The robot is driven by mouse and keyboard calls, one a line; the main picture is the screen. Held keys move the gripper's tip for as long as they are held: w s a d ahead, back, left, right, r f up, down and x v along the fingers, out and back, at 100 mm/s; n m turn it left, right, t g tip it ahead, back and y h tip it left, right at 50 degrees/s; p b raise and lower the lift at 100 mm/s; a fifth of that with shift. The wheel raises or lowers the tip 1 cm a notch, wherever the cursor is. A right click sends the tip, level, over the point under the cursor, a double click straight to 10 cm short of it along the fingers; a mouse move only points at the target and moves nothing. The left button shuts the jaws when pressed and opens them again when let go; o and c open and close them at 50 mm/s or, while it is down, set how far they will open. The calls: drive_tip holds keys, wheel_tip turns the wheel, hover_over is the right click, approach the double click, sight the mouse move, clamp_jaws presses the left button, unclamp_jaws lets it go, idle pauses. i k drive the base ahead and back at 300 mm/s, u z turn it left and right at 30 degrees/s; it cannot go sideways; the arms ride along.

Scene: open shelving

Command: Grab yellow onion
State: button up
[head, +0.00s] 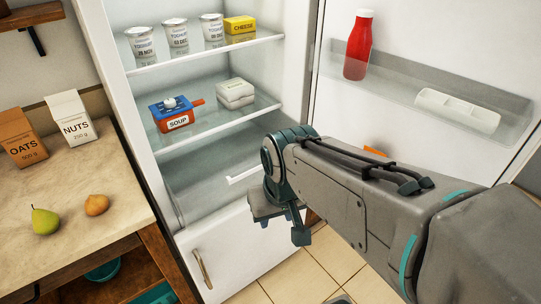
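The yellow onion (97,205) is a small golden-brown round bulb. It lies on the light stone counter (105,165) at the left, right of a green pear (45,221) and near the counter's right edge. My gripper (291,232) hangs at the end of my arm in front of the open fridge, well to the right of the onion and apart from it. The arm partly hides the gripper, and its finger gap is not clear. I see nothing held in it.
Cartons of oats (25,138) and nuts (73,118) stand behind the onion. The open fridge (215,153) holds yoghurts, cheese, a soup pot and a white box. Its door (448,45) carries a red bottle (358,48) and an egg tray (457,109).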

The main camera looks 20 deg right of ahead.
sight(96, 205)
drive_tip(key=u, duration=1.2)
drive_tip(key=k, duration=1.2)
drive_tip(key=u, duration=0.7)
drive_tip(key=i, duration=1.85)
drive_tip(key=z, duration=1.25)
drive_tip(key=i, duration=0.6)
drive_tip(key=z, duration=0.65)
